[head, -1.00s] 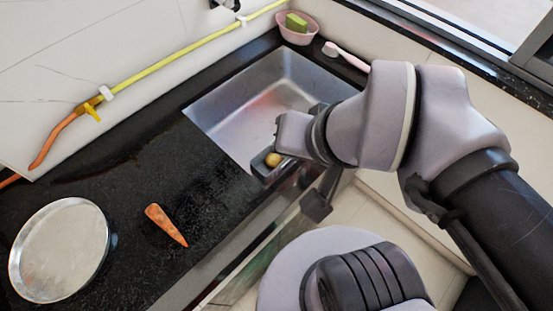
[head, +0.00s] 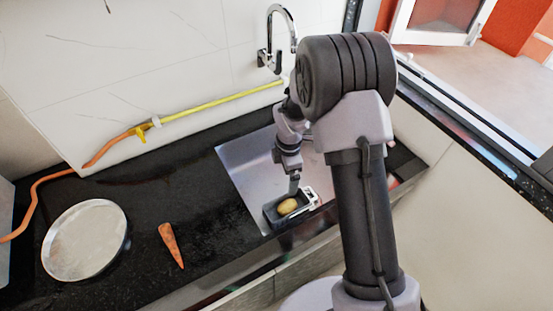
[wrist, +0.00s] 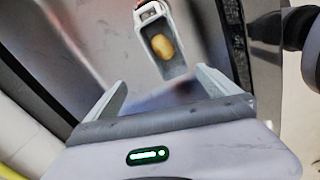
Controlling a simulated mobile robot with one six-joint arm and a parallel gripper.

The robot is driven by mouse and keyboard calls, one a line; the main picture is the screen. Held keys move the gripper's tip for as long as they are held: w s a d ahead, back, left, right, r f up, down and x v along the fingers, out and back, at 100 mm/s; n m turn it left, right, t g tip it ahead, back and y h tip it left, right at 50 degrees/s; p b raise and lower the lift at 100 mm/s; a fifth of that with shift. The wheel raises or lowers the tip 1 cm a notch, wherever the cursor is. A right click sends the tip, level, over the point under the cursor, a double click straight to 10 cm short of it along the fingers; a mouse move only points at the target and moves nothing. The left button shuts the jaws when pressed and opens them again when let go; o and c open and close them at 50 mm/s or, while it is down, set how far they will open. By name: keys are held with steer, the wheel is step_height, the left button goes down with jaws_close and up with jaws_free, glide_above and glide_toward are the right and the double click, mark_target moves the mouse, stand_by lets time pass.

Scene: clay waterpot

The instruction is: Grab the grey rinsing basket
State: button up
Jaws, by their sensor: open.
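The grey rinsing basket (head: 270,212) sits at the near edge of the sink, with a yellowish potato (head: 288,206) inside and a pale handle on its right. In the wrist view the basket (wrist: 178,70) lies ahead, beyond the fingertips and roughly between their lines, with the potato (wrist: 163,46) in it. My gripper (wrist: 160,82) is open and empty. In the head view my gripper (head: 294,184) is just above and behind the basket, partly hidden by my own wrist. I cannot tell the exact gap.
The steel sink (head: 240,170) lies under my arm, with a tap (head: 272,55) behind it. A yellow and orange hose (head: 200,104) runs along the wall.

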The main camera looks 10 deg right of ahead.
mark_target(286, 206)
steer(key=f+n+b, duration=0.1)
steer(key=f, duration=0.4)
steer(key=f+n+b, duration=0.1)
steer(key=f+b, duration=0.1)
steer(key=f, duration=0.4)
steer(key=f+b, duration=0.1)
steer(key=f, duration=0.4)
steer(key=shift+s+f+n+g, duration=0.25)
steer(key=shift+f+n+g, duration=0.05)
steer(key=shift+f+n, duration=0.1)
steer(key=f+b, duration=0.1)
steer(key=f, duration=0.1)
steer(key=f+b, duration=0.1)
steer(key=f, duration=0.1)
steer(key=f+b, duration=0.1)
steer(key=f, duration=0.1)
steer(key=shift+d, duration=0.25)
steer(key=shift+s+r, duration=0.1)
steer(key=shift+r, duration=0.05)
steer(key=shift+c, duration=0.9)
steer(key=c, duration=1.4)
